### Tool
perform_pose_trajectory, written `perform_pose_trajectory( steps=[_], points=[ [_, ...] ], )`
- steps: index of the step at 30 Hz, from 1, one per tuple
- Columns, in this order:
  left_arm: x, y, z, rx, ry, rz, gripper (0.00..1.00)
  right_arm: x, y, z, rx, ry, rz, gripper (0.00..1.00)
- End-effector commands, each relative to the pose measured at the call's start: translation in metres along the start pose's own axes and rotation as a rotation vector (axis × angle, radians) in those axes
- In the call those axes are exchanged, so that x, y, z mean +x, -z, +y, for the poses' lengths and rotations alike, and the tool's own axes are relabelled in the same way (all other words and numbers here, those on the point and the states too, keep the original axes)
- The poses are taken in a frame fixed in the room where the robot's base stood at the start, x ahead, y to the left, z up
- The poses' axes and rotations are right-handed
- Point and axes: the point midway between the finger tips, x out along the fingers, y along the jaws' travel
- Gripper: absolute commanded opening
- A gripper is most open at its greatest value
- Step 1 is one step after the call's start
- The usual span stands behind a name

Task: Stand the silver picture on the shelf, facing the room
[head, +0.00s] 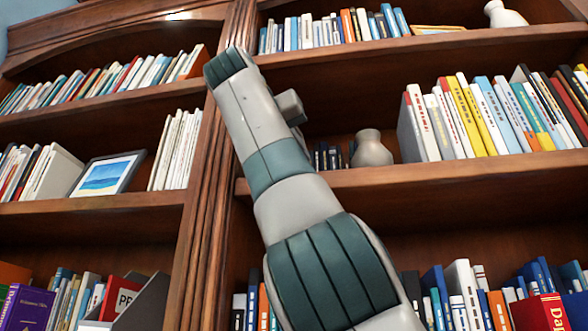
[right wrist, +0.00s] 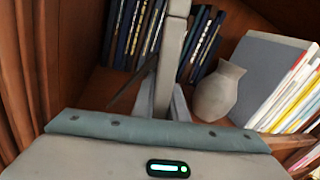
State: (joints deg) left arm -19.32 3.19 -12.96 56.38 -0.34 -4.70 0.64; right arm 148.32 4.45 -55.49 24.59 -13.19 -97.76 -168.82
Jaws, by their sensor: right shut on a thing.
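My right gripper (right wrist: 164,98) shows in the right wrist view, shut on a narrow grey upright thing that looks like the silver picture (right wrist: 173,50) seen edge-on. A thin dark piece slants out on its left, perhaps its stand leg. The picture's face cannot be seen. Behind it is the shelf (right wrist: 115,88) with dark books and a grey vase (right wrist: 217,92). That shelf (head: 455,172) is at mid height of the right bookcase. My left gripper is not in view.
On that shelf, dark books (head: 327,157) and the vase (head: 371,150) stand near the arm, with a row of bright books (head: 490,118) to the right. A wooden post (head: 200,225) divides the bookcases. A silver-framed beach picture (head: 107,175) stands in the left bookcase.

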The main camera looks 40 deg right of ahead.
Motion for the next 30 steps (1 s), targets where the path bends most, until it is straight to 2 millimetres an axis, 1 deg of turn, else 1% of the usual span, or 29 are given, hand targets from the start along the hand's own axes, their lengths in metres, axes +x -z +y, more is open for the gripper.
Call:
perform_pose_trajectory(
  steps=[8,14,18,20,21,22,24,26,30],
  points=[
    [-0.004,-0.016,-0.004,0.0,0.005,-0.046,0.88,0.023,-0.001,0.006,-0.001,0.0,0.001,0.0],
    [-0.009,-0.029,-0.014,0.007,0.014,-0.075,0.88,0.039,-0.002,0.01,0.0,0.0,0.0,0.0],
    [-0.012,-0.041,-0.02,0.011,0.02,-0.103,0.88,0.05,-0.001,0.013,0.0,0.001,0.001,0.0],
    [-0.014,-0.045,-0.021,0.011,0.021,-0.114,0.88,0.055,-0.001,0.014,0.0,0.001,0.001,0.0],
    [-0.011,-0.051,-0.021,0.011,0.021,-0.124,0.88,0.054,0.001,0.015,0.0,0.0,-0.001,0.0],
    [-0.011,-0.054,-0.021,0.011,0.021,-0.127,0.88,0.054,0.002,0.015,0.0,0.0,-0.001,0.0],
    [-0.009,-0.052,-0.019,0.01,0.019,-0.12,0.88,0.054,0.004,0.015,0.0,0.0,-0.001,0.0],
    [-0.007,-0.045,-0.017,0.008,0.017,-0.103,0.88,0.054,0.005,0.015,0.0,0.0,-0.001,0.0],
    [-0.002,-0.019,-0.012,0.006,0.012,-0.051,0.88,0.054,0.008,0.016,0.0,0.0,-0.001,0.0]
  ],
)
